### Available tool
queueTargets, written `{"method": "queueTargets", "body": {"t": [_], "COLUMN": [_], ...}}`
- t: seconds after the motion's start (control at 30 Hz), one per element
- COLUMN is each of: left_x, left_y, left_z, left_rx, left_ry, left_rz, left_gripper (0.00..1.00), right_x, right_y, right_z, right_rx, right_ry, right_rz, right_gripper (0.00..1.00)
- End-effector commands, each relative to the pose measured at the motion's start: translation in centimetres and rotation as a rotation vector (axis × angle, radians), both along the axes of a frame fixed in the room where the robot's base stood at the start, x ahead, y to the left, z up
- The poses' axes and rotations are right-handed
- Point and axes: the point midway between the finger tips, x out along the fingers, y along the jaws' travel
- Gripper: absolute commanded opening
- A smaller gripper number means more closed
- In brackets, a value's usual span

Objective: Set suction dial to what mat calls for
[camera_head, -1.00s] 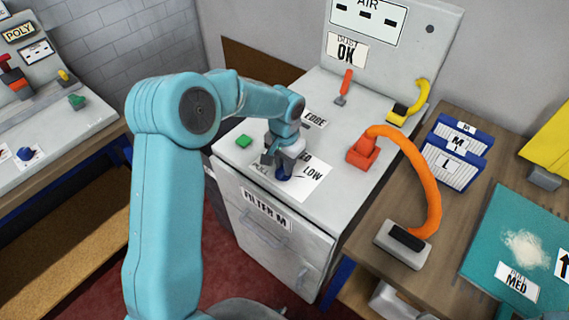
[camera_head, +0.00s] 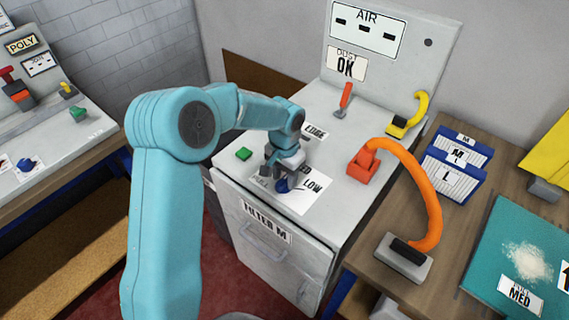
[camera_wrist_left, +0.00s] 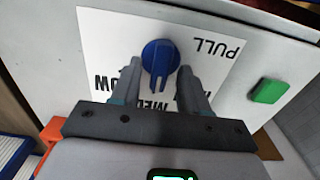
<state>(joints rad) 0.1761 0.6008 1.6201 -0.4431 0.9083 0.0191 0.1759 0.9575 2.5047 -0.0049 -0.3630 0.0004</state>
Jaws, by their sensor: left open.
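The blue suction dial (camera_head: 283,185) sits on a white card marked PULL (camera_head: 315,184) on the grey cabinet top. In the left wrist view the dial (camera_wrist_left: 160,55) has a ridge pointing down the picture, toward the upside-down MED lettering. LOW is at its left; the third marking is mostly hidden. My left gripper (camera_head: 276,175) is over the dial. In the wrist view its open fingers (camera_wrist_left: 162,72) stand either side of the dial's ridge; I cannot tell whether they touch it. The teal mat (camera_head: 500,240) carries a label (camera_head: 521,293) reading PULL MED. My right gripper is out of view.
A green button (camera_head: 243,154) is left of the dial. A red lever (camera_head: 344,98), a yellow handle (camera_head: 412,112) and an orange hose (camera_head: 425,190) stand to the right. Blue-and-white filters (camera_head: 455,172) are on the wooden bench. The AIR panel (camera_head: 368,35) rises behind.

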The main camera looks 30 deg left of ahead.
Motion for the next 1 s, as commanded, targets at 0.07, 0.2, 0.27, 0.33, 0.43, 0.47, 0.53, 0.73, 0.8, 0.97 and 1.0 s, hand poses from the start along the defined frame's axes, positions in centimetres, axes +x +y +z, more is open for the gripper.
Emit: {"method": "queueTargets", "body": {"t": [0.07,0.2,0.27,0.33,0.43,0.47,0.53,0.73,0.8,0.97,1.0], "left_x": [0.1,0.2,0.1,0.1,0.1,0.0,0.1,0.0,0.0,-0.1,-0.1], "left_y": [0.1,0.0,0.0,0.0,0.0,0.0,0.0,0.0,0.0,0.0,0.0], "left_z": [1.1,4.4,6.0,8.0,10.6,11.3,12.8,15.4,15.8,16.0,16.0], "left_rx": [0.002,0.001,0.001,-0.001,0.0,0.001,0.0,-0.001,-0.001,-0.001,-0.001], "left_ry": [-0.005,-0.009,-0.008,-0.008,-0.007,-0.006,-0.005,-0.002,-0.001,0.001,0.001], "left_rz": [0.001,0.0,0.0,0.001,0.0,-0.001,0.0,0.0,-0.001,-0.001,-0.001], "left_gripper": [0.45,0.45,0.45,0.45,0.45,0.45,0.45,0.45,0.45,0.45,0.45], "right_x": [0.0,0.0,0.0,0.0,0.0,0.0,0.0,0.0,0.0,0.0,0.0], "right_y": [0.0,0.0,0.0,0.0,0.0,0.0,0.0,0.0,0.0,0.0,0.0], "right_z": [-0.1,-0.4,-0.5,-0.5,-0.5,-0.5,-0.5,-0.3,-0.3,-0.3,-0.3], "right_rx": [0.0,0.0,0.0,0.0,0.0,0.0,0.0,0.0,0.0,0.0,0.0], "right_ry": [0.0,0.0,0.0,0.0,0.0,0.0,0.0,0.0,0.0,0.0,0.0], "right_rz": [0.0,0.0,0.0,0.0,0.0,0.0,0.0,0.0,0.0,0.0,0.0], "right_gripper": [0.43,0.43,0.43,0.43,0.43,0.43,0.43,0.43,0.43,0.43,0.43]}}
